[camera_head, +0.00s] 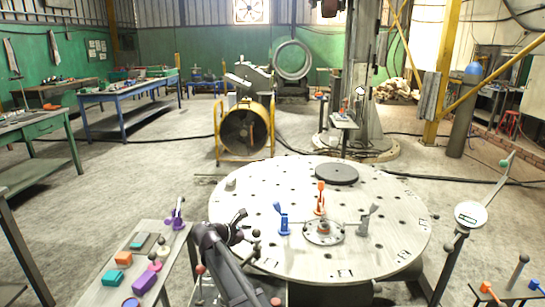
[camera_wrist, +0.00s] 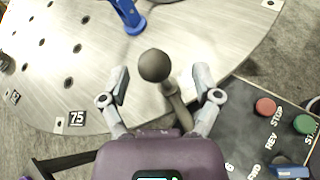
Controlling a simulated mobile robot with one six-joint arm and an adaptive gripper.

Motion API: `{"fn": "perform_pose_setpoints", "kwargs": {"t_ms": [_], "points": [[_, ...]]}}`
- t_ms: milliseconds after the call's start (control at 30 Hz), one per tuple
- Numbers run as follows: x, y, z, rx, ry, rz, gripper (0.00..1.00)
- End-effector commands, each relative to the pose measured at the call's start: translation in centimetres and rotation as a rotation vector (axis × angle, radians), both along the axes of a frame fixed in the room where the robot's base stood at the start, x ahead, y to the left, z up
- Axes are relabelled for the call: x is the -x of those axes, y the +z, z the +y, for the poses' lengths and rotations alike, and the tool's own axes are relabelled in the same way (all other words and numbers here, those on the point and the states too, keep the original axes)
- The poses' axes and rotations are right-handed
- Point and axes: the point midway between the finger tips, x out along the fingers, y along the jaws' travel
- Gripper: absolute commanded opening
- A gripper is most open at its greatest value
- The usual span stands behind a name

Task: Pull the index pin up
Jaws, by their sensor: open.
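The index pin shows in the wrist view as a dark ball knob (camera_wrist: 155,65) on a short metal stem, at the rim of the round steel table (camera_wrist: 45,45). My gripper (camera_wrist: 160,82) is open, with one finger on each side of the knob and stem. Gaps show between the fingers and the knob, and no contact is visible. In the head view my gripper (camera_head: 243,229) is at the near left rim of the round table (camera_head: 370,262). A small dark knob (camera_head: 256,234) shows beside it. The pin's lower end is hidden.
A dark control panel (camera_wrist: 245,125) with a red stop button (camera_wrist: 265,106) and green start button (camera_wrist: 304,124) lies right of my gripper. A blue clamp (camera_wrist: 127,15) stands on the table ahead. A side bench (camera_head: 112,262) with coloured parts is at the left.

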Motion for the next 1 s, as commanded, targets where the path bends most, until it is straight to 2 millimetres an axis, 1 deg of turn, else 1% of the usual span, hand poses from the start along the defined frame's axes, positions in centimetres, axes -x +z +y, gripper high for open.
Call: {"fn": "perform_pose_setpoints", "kwargs": {"t_ms": [33, 233, 300, 433, 467, 667, 733, 867, 1000], "points": [[0.7, 0.6, 0.2, -0.014, 0.009, 0.007, 0.81], [2.3, 1.3, 1.1, -0.066, 0.041, 0.032, 0.81], [3.0, 0.6, -0.2, -0.118, 0.010, 0.029, 0.81], [4.3, -0.1, -2.0, -0.217, -0.048, 0.019, 0.81], [4.4, -0.5, -2.5, -0.237, -0.066, 0.015, 0.81], [5.9, -2.6, -6.7, -0.390, -0.224, -0.029, 0.81], [6.7, -3.5, -8.6, -0.459, -0.300, -0.051, 0.81], [8.9, -5.4, -12.4, -0.605, -0.478, -0.104, 0.81], [11.5, -7.2, -16.2, -0.760, -0.694, -0.165, 0.81]]}}
